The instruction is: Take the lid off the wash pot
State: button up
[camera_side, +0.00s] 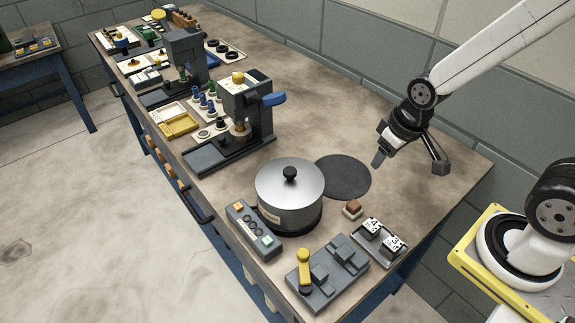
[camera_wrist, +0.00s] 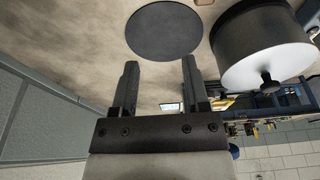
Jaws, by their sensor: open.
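The wash pot (camera_side: 290,214) is a round metal pot with a dark lower band and a small label, near the front of the bench. Its silver lid (camera_side: 272,183) sits on top, with a black round knob (camera_side: 290,174) in the middle. My gripper (camera_side: 409,166) is open and empty, above the bench to the right of the pot and apart from it. In the wrist view the two fingers of my gripper (camera_wrist: 160,75) are spread. The lid (camera_wrist: 262,66) and its knob (camera_wrist: 269,82) show at the right there, beside the fingers.
A dark round mat (camera_side: 343,177) lies bare right behind the pot. A button box (camera_side: 254,230) stands close at the pot's left. A grey fixture with a yellow lever (camera_side: 328,274), a brown block (camera_side: 352,208) and a tray of white blocks (camera_side: 379,242) lie in front. A press (camera_side: 247,112) stands behind.

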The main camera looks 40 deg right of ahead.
jog(key=shift+o, duration=0.2)
jog(key=shift+o, duration=1.2)
notch_tip(320, 180, up, 5)
jog(key=n+g+y, duration=0.1)
jog(key=n+g, duration=0.1)
jog(key=n, duration=1.4)
send_over(290, 170)
jog(key=d, duration=0.1)
jog(key=shift+s+r, duration=0.2)
jog(key=shift+s, duration=0.05)
jog(key=shift+w+a+f, duration=0.1)
jog(key=shift+a+f, duration=0.1)
jog(key=shift+f, duration=1.1)
jog(key=shift+w+a+f, duration=0.1)
jog(key=shift+a+f, duration=0.05)
jog(key=shift+f, duration=1.15)
jog(key=shift+a+f, duration=0.2)
jog(key=shift+f, duration=1.1)
